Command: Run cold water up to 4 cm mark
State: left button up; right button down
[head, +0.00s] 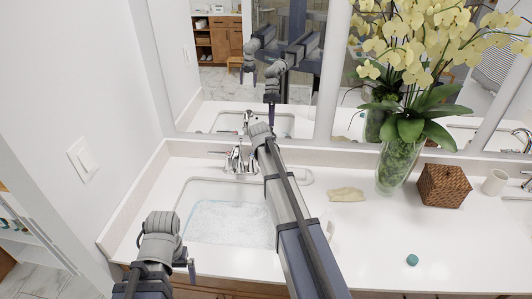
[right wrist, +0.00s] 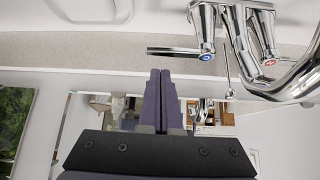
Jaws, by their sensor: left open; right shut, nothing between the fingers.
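The sink basin (head: 182,205) holds clear, rippled-looking water (head: 228,222); no level mark can be made out. The chrome faucet (head: 238,160) stands behind the basin. In the right wrist view, which is upside down, the blue-marked cold handle (right wrist: 205,55) has a lever pointing left, and the red-marked hot handle (right wrist: 268,62) is beside it. My right gripper (right wrist: 160,72) is shut and empty, its tips close to the cold lever; contact cannot be told. In the head view my right wrist hides that side. My left gripper (head: 191,270) is open and empty, left of the basin's front.
The mirror (head: 225,75) rises close behind the faucet. A wall is at left.

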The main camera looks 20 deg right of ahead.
jog(key=b+x, duration=0.3)
jog(key=x, duration=0.2)
jog(key=shift+w+d+f, duration=0.1)
jog(key=shift+f, duration=0.15)
jog(key=shift+r, duration=0.1)
jog(key=shift+s+a, duration=0.65)
jog(key=shift+s, duration=0.35)
